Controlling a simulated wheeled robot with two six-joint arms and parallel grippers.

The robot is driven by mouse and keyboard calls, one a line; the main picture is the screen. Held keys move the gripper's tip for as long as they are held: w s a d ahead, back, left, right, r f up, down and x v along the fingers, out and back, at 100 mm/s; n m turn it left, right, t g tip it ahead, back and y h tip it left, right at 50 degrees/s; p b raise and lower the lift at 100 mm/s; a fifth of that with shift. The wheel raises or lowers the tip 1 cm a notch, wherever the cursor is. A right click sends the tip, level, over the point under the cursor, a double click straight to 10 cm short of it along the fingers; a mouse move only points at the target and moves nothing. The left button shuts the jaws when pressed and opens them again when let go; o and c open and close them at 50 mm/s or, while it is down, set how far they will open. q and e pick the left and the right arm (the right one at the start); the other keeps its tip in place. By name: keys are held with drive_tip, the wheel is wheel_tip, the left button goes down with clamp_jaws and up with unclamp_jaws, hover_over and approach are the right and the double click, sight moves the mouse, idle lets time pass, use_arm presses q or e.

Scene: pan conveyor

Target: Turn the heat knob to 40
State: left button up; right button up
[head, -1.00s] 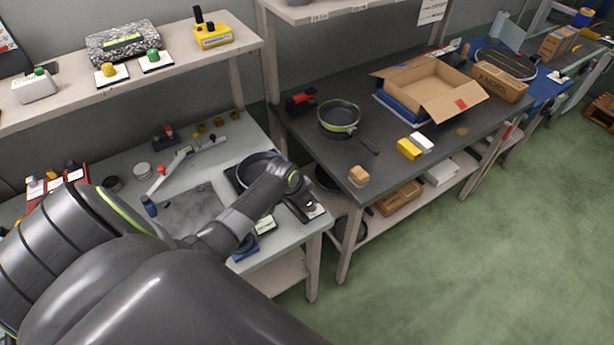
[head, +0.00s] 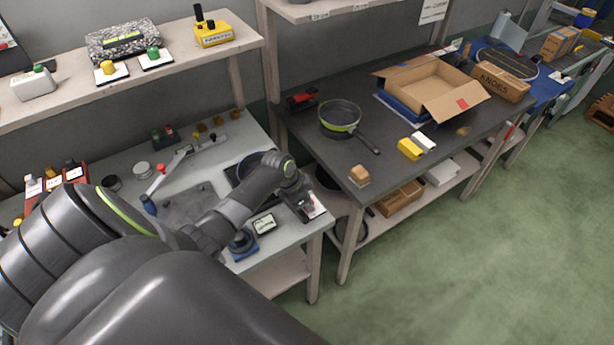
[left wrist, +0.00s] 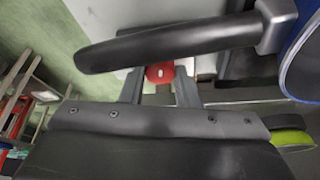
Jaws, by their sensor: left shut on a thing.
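My left gripper (left wrist: 159,92) reaches down at the right front corner of the grey bench in the head view, beside the burner. In the left wrist view its two fingers stand on either side of a small red knob (left wrist: 160,73), shut on it. A dark pan handle (left wrist: 150,48) crosses above the fingers and covers part of the knob. The pan (left wrist: 303,70) is at the right edge there; in the head view my arm hides most of it. The knob's scale and pointer are not readable. My right gripper is out of view.
A small display (head: 264,224) and a blue-based dark device (head: 243,243) sit at the bench's front edge. A green-rimmed pan (head: 340,118) and an open carton (head: 430,88) stand on the dark table to the right.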

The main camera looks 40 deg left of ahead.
use_arm(q)
drive_tip(key=o, duration=1)
drive_tip(key=shift+c, duration=0.2)
drive_tip(key=shift+r, duration=0.1)
drive_tip(key=b+v, duration=0.2)
drive_tip(key=v, duration=1.5)
drive_tip(key=shift+s, duration=0.25)
